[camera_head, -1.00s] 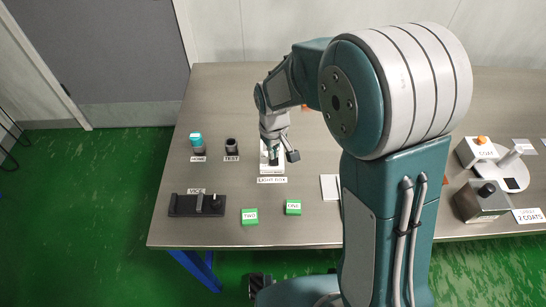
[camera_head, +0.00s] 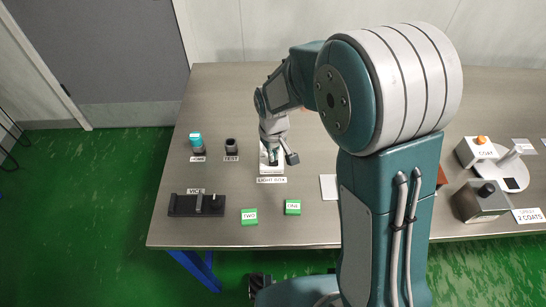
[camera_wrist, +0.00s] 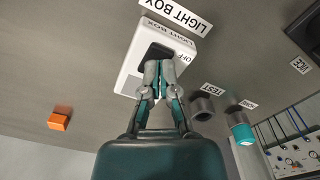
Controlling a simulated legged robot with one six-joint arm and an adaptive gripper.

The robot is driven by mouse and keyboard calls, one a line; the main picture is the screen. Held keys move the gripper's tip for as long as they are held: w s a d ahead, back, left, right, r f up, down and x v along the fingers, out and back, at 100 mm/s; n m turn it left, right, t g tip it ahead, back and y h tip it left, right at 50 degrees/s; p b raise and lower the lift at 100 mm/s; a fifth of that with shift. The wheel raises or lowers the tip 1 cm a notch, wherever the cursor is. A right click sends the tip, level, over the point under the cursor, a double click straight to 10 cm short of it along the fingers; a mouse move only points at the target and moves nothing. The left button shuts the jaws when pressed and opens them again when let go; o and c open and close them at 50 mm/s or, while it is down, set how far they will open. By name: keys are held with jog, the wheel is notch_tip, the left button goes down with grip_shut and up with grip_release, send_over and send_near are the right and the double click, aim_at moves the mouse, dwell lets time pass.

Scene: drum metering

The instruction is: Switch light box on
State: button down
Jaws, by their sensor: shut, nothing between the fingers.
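The light box (camera_wrist: 181,47) is a white box with a dark recessed area on top and an "OFF" marking at one side, seen in the wrist view. In the head view the light box (camera_head: 271,170) stands on the table behind its "LIGHT BOX" label (camera_head: 272,180), partly hidden by my gripper. My gripper (camera_wrist: 159,66) is shut and empty, its fingertips over the dark area of the box. I cannot tell whether they touch it. In the head view my gripper (camera_head: 271,158) points down at the box.
A teal-topped item (camera_head: 196,142) and a dark cup at the TEST label (camera_head: 231,146) stand left of the box. A dark vice (camera_head: 196,205) and green blocks ONE (camera_head: 293,207) and TWO (camera_head: 249,216) lie nearer the front. An orange block (camera_wrist: 59,122) lies apart in the wrist view.

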jog(key=shift+f, duration=0.8)
dwell(0.4)
jog(key=shift+r, duration=3.5)
jog(key=shift+s+d+r, duration=0.1)
jog(key=shift+d+r, duration=0.05)
jog(key=shift+r, duration=0.15)
jog(key=s+d+r+m+t, duration=0.2)
jog(key=s+d+r, duration=0.4)
jog(key=s, duration=0.3)
jog(key=s+d+r+m+t, duration=0.3)
jog(key=s+d+r, duration=0.3)
jog(key=s+r, duration=0.3)
jog(key=shift+s+d+m+t, duration=0.15)
jog(key=shift+s+m+t, duration=0.15)
jog(key=shift+s, duration=0.2)
